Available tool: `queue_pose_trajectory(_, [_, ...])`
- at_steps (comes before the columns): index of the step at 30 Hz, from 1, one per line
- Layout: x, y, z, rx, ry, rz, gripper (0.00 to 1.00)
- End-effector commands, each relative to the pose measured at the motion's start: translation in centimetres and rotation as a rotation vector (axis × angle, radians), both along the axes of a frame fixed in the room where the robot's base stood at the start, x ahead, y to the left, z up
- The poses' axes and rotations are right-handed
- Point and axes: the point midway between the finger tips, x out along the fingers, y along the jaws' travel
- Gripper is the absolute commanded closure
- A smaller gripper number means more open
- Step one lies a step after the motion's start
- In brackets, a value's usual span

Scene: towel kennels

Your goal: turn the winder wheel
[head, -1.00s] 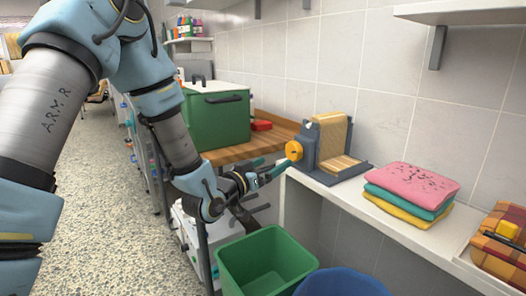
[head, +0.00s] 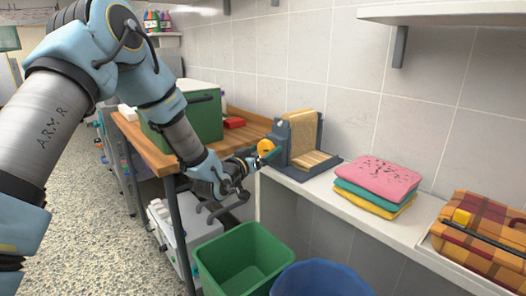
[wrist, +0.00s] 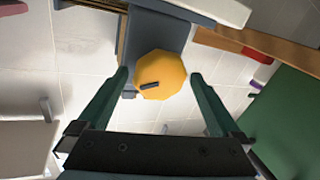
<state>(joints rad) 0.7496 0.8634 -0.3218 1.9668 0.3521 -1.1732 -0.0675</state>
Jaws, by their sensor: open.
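The winder wheel is an orange-yellow many-sided knob (head: 266,147) on the left side of the grey winder (head: 302,135), which holds a tan strip. My gripper (head: 258,163) is beside the wheel, its dark green fingers pointing toward it. In the wrist view the wheel (wrist: 172,72) shows between the two open fingertips, with a small dark mark on its face. Narrow gaps show on both sides of the wheel, and I see no contact. The depth between fingertips and wheel is hard to tell.
A green box (head: 200,115) stands on the wooden counter (head: 150,148) behind my arm. Folded pink, teal and yellow towels (head: 375,182) lie right of the winder, then a plaid bundle (head: 485,238). Green (head: 245,262) and blue (head: 320,280) bins stand below the shelf.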

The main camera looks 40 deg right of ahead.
Motion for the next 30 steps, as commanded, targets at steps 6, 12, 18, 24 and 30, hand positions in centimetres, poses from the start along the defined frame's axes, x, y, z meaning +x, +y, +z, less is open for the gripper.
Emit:
queue_pose_trajectory(6, [0.01, 0.02, 0.01, 0.0, 0.0, 0.0, 0.19])
queue_pose_trajectory(12, [0.0, 0.03, 0.01, 0.0, 0.0, 0.0, 0.42])
queue_pose_trajectory(18, [-0.01, 0.03, 0.01, 0.0, 0.0, 0.0, 0.64])
queue_pose_trajectory(24, [-0.02, 0.04, -0.01, 0.0, -0.001, -0.001, 0.79])
queue_pose_trajectory(30, [-0.06, 0.02, -0.33, -0.002, -0.031, -0.001, 0.79])
